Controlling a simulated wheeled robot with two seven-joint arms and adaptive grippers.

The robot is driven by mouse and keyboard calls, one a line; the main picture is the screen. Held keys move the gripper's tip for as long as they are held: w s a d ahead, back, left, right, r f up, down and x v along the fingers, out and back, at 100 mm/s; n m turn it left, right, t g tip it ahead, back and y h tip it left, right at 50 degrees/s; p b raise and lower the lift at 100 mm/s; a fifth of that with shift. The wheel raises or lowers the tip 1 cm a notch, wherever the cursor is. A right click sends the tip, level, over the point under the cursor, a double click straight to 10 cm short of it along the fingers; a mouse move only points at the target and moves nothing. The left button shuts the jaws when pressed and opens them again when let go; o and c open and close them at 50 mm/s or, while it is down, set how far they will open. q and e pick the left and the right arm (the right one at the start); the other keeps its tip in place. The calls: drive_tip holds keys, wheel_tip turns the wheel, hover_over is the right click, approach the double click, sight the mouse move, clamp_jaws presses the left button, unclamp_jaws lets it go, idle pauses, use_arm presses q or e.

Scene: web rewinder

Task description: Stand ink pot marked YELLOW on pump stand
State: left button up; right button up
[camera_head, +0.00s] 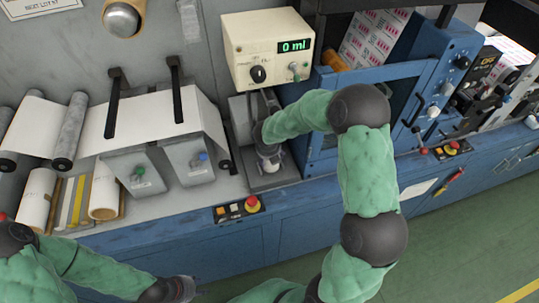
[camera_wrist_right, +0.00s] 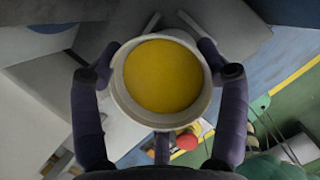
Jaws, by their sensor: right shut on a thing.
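An open white pot with yellow ink (camera_wrist_right: 163,76) sits between the two fingers of my right gripper (camera_wrist_right: 160,85), which is shut on it. The ink surface faces the wrist camera; no label shows. In the head view my right gripper (camera_head: 268,150) reaches down over the grey pump stand (camera_head: 281,177), below the cream pump box. The arm and gripper mostly hide the pot there, and I cannot tell whether it touches the stand. My left gripper (camera_head: 182,289) is low at the bottom edge, away from the stand; its finger opening is unclear.
The cream pump box (camera_head: 266,47) reads 0 ml, above the stand. A red stop button (camera_head: 252,203) is on the blue front edge. Rollers with white web (camera_head: 155,118) and two grey panels lie left. A blue machine frame (camera_head: 318,150) stands close on the right.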

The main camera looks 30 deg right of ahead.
drive_tip(key=o, duration=1.6)
drive_tip(key=shift+f, duration=0.1)
drive_tip(key=shift+o, duration=0.2)
drive_tip(key=p+v, duration=0.3)
drive_tip(key=v, duration=0.9)
